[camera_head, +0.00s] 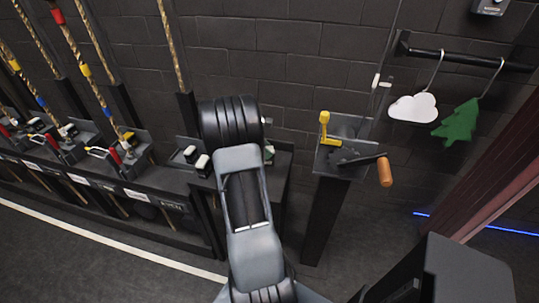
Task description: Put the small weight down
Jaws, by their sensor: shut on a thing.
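My arm rises through the middle of the head view, and its black ribbed joint hides whatever lies behind it. My gripper does not show; it is hidden behind or beyond the arm. I cannot make out a small weight held by it. Two small dark blocks with pale tops (203,163) are on the dark rail bench (150,180), just left of my arm. I cannot tell whether either is a weight.
Ropes with coloured bands (70,35) run up from the bench's red-handled levers (127,147). Right of my arm, a dark pedestal (322,215) bears a crank with an orange-brown handle (384,171). A cloud (413,107) and a green tree (457,123) hang from a bar.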

